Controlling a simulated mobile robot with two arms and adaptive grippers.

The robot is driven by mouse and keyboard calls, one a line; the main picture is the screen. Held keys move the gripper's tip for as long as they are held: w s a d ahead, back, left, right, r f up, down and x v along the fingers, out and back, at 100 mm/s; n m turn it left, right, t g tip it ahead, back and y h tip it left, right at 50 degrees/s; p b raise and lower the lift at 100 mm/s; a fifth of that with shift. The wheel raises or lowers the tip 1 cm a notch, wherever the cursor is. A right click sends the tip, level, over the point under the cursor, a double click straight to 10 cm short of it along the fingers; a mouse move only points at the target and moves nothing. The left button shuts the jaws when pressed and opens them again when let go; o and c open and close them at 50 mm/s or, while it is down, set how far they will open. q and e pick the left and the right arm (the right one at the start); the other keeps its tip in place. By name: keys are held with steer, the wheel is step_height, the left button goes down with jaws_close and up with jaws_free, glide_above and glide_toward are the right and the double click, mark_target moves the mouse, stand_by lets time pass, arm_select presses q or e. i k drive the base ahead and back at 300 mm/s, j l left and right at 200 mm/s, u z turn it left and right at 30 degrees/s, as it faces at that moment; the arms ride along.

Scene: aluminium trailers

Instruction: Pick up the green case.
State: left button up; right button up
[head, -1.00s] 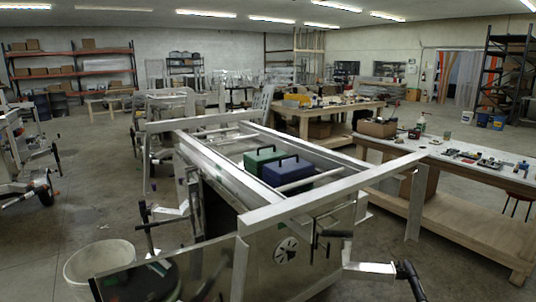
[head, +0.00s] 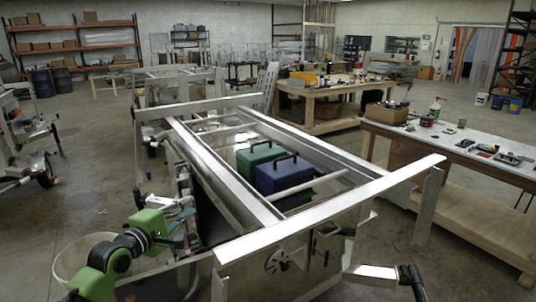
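The green case (head: 256,158) has a dark top handle and sits inside the aluminium trailer frame (head: 222,178). A blue case (head: 286,174) stands close beside it, on the near right, and hides part of it. My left gripper (head: 184,207) is at the end of the green arm at lower left. It is outside the trailer's left rail, apart from the green case and well to its near left. Its fingers are small and blend with the metal parts behind, so I cannot tell whether they are open. My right gripper is not in view.
A front crossbar (head: 335,208) and long side rails surround the cases, with a thin bar (head: 312,190) just in front of the blue case. A workbench (head: 470,150) with tools is on the right.

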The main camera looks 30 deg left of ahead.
mark_target(260, 152)
steer(key=i+j, duration=0.15)
steer(key=i, duration=0.5)
steer(key=i+j, duration=0.15)
steer(key=i, duration=0.5)
